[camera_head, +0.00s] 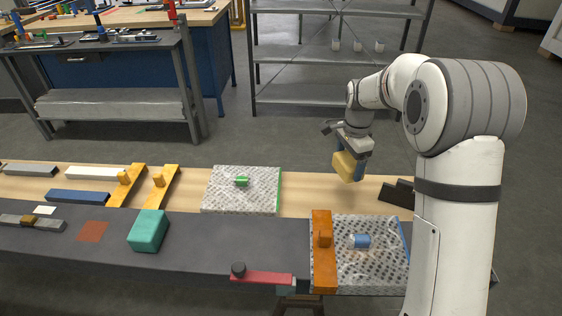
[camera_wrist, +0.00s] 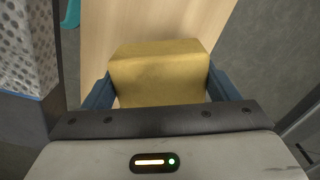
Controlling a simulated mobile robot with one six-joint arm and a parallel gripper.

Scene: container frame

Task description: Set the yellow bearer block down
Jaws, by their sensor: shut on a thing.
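The yellow bearer block (camera_head: 346,166) is held in my gripper (camera_head: 352,163), above the right part of the wooden bench top (camera_head: 300,190). It looks tilted in the head view. In the wrist view the yellow block (camera_wrist: 160,75) sits between the two blue fingers, and my gripper (camera_wrist: 160,92) is shut on it. Bare wood shows beyond the block in the wrist view. The block's underside is hidden, and its exact height above the bench cannot be told.
A perforated plate with a green part (camera_head: 241,181) lies left of my gripper. Another perforated plate (camera_head: 375,262), with a blue cylinder and orange bar (camera_head: 322,265), is in front. Dark pieces (camera_head: 397,193) lie right. A teal block (camera_head: 148,230) sits on the dark strip. Wood between the plates is clear.

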